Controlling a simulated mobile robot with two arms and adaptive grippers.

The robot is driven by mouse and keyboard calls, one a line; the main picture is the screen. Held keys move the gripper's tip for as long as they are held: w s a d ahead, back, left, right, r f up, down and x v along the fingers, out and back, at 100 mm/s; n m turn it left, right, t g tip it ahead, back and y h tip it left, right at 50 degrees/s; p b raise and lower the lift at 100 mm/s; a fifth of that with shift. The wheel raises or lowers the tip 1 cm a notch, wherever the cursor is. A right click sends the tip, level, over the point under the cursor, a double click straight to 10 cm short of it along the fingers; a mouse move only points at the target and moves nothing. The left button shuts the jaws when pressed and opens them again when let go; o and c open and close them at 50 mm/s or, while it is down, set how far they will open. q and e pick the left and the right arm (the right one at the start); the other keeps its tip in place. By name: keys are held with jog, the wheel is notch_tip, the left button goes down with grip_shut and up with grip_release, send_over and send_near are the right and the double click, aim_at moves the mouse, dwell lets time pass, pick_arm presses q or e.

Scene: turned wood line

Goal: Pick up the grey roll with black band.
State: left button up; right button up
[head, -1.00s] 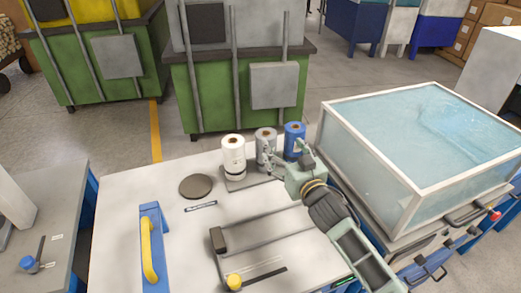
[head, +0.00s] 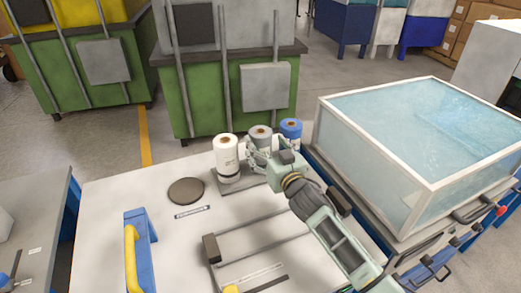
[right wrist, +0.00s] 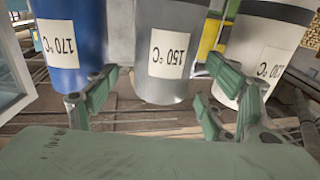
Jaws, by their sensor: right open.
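The grey roll (head: 261,134) stands upright between a white roll (head: 225,148) and a blue roll (head: 291,128). Its lower part is hidden by my right gripper (head: 258,153) in the head view, so I cannot make out its band. In the right wrist view the grey roll (right wrist: 168,35) carries a "150 °C" label. My open right gripper (right wrist: 160,72) has one finger toward each side of the grey roll's near end. I see no clear contact. My left gripper is not in view.
The rolls stand on a small grey plate (head: 232,188) on the white table. A dark disc (head: 186,191), a blue holder with a yellow handle (head: 133,250) and a metal frame (head: 211,250) lie nearby. A clear-walled water tank (head: 420,130) is close on the right.

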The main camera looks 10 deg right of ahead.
jog(key=shift+w+a, duration=0.3)
jog(key=shift+w, duration=0.6)
jog(key=shift+w+a, duration=0.25)
jog(key=shift+w, duration=0.65)
jog(key=c, duration=1.4)
